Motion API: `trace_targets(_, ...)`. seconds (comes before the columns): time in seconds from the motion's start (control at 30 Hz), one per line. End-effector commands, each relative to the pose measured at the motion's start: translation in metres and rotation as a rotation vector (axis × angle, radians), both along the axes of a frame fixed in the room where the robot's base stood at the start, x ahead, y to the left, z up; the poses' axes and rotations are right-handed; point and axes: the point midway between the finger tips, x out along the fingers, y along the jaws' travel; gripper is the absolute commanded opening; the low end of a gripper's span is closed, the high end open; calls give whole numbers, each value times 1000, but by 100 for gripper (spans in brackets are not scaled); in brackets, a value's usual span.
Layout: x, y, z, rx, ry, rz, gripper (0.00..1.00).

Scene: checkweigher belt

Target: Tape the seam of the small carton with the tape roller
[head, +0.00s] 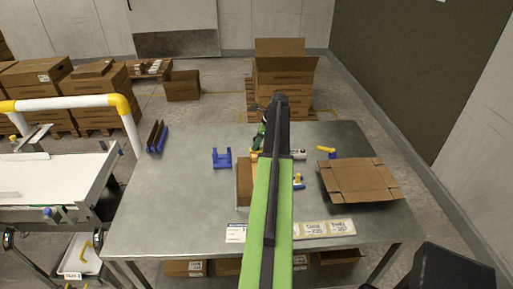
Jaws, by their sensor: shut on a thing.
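The small carton (244,186) is a brown cardboard box on the metal table. My green and black arm crosses in front of it, so only its left part shows and its seam is hidden. My gripper (258,143) is at the carton's far end, mostly hidden behind my arm. It is shut on what looks like the tape roller (254,155), of which only a small orange-yellow part shows. I cannot tell whether the roller touches the carton.
An empty blue cradle (221,159) stands left of the carton. The table's left is mostly clear beside the conveyor (60,181).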

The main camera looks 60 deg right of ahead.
Motion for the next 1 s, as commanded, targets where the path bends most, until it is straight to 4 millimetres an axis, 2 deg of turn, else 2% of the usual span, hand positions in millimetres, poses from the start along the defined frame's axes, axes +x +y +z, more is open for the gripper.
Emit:
trace_targets(0.37, 3, -4, 1, 0, 1, 0, 0)
trace_targets(1.0, 3, -3, 72, 0, 0, 0, 0)
